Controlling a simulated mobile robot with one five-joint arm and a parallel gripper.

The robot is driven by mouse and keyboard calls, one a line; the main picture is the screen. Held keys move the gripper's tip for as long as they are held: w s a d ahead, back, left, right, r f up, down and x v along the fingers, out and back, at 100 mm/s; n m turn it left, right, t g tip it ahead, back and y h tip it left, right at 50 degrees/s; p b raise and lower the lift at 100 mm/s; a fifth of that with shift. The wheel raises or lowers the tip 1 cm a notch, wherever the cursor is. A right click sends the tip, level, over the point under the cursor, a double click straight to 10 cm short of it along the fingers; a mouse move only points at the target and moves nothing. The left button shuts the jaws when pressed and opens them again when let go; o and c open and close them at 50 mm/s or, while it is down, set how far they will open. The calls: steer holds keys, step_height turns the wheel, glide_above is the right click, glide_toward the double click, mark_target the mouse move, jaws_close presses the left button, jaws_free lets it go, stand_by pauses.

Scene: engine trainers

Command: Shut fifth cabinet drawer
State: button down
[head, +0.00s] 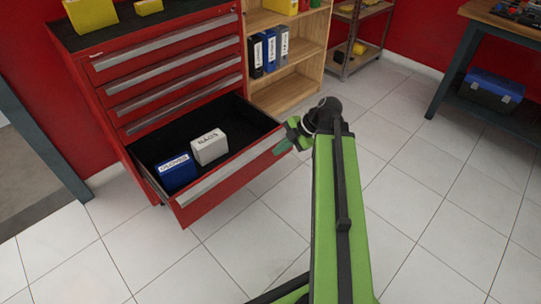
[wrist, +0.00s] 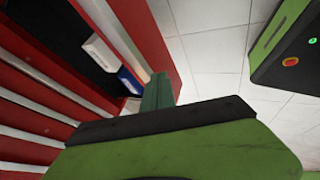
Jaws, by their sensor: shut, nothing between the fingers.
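The red tool cabinet (head: 92,70) stands at the left in the head view. Its lowest visible drawer (head: 225,182) is pulled far out, with a red front and a long grey handle strip. The drawer front (wrist: 148,38) also shows in the wrist view. My gripper (head: 281,147) is shut and empty, at the right end of this drawer front. Its green fingers show in the wrist view (wrist: 158,92), close to the red front; I cannot tell whether they touch it.
A blue box (head: 176,172) and a white box (head: 209,147) stand in the open drawer. The drawers above are shut. A wooden shelf (head: 288,92) with binders stands right of the cabinet. A workbench (head: 505,25) is at the far right. The tiled floor (head: 420,195) is clear.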

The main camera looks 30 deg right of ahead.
mark_target(258, 155)
steer(key=w+a+f+b, duration=0.1)
steer(key=w+f+b, duration=0.1)
steer(key=w+a+f+b, duration=0.1)
steer(key=w+a+f, duration=0.1)
steer(key=w+a+f+b, duration=0.2)
steer(key=shift+w+a+f+b, duration=0.25)
steer(key=shift+w+f+b, duration=0.1)
steer(key=shift+f, duration=0.05)
steer(key=shift+d, duration=0.1)
steer(key=shift+w, duration=0.1)
